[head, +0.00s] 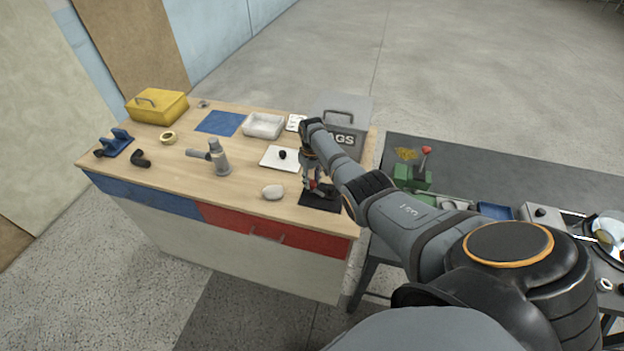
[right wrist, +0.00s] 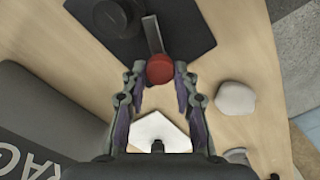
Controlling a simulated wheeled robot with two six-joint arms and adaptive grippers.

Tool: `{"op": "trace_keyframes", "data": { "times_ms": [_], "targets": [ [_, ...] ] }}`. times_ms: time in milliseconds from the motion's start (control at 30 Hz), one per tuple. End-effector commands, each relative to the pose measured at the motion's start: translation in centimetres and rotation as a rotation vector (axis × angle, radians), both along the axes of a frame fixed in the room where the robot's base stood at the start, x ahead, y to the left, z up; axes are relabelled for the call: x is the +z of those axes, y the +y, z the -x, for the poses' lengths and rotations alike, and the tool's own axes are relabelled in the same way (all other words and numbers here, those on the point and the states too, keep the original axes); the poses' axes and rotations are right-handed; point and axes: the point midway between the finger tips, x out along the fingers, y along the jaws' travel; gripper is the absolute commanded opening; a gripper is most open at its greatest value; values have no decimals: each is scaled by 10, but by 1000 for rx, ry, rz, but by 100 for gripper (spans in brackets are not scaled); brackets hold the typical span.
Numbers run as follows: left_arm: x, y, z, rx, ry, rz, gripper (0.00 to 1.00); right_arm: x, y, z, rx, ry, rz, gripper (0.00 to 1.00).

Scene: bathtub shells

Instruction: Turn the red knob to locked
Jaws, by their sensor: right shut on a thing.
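The red knob (right wrist: 159,69) is round and sits at the end of a grey bar (right wrist: 152,34) over a dark plate (right wrist: 195,30) in the right wrist view. A black round part (right wrist: 118,18) is beside the bar. In the head view the dark plate (head: 320,203) lies at the table's front right corner. My right gripper (right wrist: 160,72) is shut on the red knob, one finger on each side. In the head view my right gripper (head: 314,184) reaches down over the plate and partly hides the knob. My left gripper is not in view. No lock marking is legible.
A whitish stone-like lump (head: 273,192) lies left of the plate. A white board with a black knob (head: 270,157) and a grey lettered box (head: 343,110) stand behind. A grey upright fitting (head: 220,160) is further left. A dark bench (head: 480,165) adjoins at right.

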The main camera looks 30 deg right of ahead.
Motion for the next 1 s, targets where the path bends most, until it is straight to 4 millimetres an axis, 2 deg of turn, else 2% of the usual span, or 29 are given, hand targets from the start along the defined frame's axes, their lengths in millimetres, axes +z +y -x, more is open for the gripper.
{"op": "trace_keyframes", "data": {
  "times_ms": [200, 500, 1000],
  "targets": [
    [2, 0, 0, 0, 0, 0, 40, 1, 1, -1, 181, -2, 0, 0],
    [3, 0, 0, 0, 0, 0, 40, 0, 1, -1, 355, -3, 0, 0],
    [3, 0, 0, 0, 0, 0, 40, 0, 1, -1, 438, -3, 0, 0]
  ]
}}
